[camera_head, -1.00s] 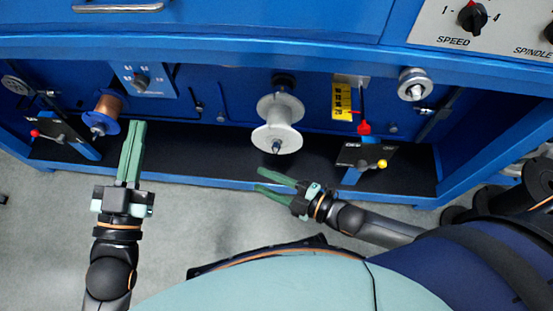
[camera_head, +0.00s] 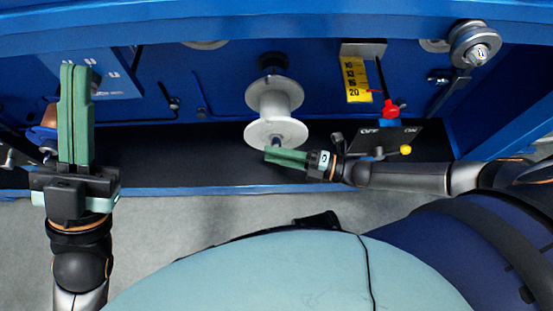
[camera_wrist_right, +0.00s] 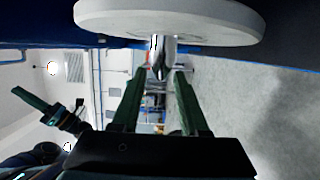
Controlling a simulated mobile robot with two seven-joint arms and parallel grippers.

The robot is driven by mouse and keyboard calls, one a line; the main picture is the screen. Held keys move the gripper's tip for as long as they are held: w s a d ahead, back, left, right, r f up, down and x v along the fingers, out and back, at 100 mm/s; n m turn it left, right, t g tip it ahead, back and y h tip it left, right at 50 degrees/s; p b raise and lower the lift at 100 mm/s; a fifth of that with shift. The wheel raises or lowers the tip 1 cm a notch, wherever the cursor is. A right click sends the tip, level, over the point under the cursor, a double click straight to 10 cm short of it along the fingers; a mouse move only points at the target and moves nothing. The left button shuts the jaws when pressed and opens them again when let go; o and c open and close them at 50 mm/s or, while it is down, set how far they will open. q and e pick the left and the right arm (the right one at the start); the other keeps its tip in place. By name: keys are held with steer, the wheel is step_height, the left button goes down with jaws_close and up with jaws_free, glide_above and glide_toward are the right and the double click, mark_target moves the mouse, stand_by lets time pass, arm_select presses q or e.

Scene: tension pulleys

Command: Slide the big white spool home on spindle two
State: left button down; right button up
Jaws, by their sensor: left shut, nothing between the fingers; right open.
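The big white spool (camera_head: 275,108) sits on a spindle in the middle of the blue machine, its near flange facing me. A dark hub (camera_head: 273,64) shows behind its far flange. In the right wrist view the near flange (camera_wrist_right: 170,20) spans the top, with the shiny spindle end (camera_wrist_right: 160,58) sticking out below it. My right gripper (camera_head: 271,156) is open at the spindle end, just in front of the flange; its fingertips (camera_wrist_right: 159,74) lie either side of the spindle end in the wrist view. My left gripper (camera_head: 75,70) is shut and empty at the left.
A copper-coloured spool on a blue flange (camera_head: 40,136) is partly hidden behind my left gripper. A yellow scale (camera_head: 357,80), a red knob (camera_head: 391,110) and an OFF/ON lever plate (camera_head: 385,138) stand right of the white spool. A metal pulley (camera_head: 474,45) is further right.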

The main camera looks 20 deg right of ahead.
mark_target(276, 142)
steer(key=shift+w+d, duration=0.1)
steer(key=shift+w, duration=0.15)
steer(key=shift+w, duration=0.1)
steer(key=shift+w+d+b, duration=0.2)
steer(key=shift+w+b, duration=0.2)
steer(key=shift+w, duration=0.3)
steer(key=shift+w+d+b, duration=0.2)
steer(key=shift+w+b, duration=0.15)
steer(key=shift+w, duration=0.35)
steer(key=shift+w+d+b, duration=0.2)
steer(key=shift+w+b, duration=0.15)
steer(key=shift+w, duration=0.35)
steer(key=shift+w+d+b, duration=0.2)
steer(key=shift+w+b, duration=0.1)
steer(key=shift+w, duration=0.35)
steer(key=shift+w+d+b, duration=0.2)
steer(key=shift+w+b, duration=0.15)
steer(key=shift+w, duration=0.35)
steer(key=shift+s+r, duration=0.1)
steer(key=shift+s, duration=0.1)
steer(key=s+p, duration=0.1)
steer(key=s, duration=0.1)
steer(key=s+a+p, duration=0.1)
steer(key=s, duration=0.1)
steer(key=s+a+p, duration=0.1)
steer(key=shift+s, duration=0.4)
steer(key=shift+s+a+p, duration=0.15)
steer(key=shift+s+p, duration=0.4)
steer(key=shift+s, duration=0.3)
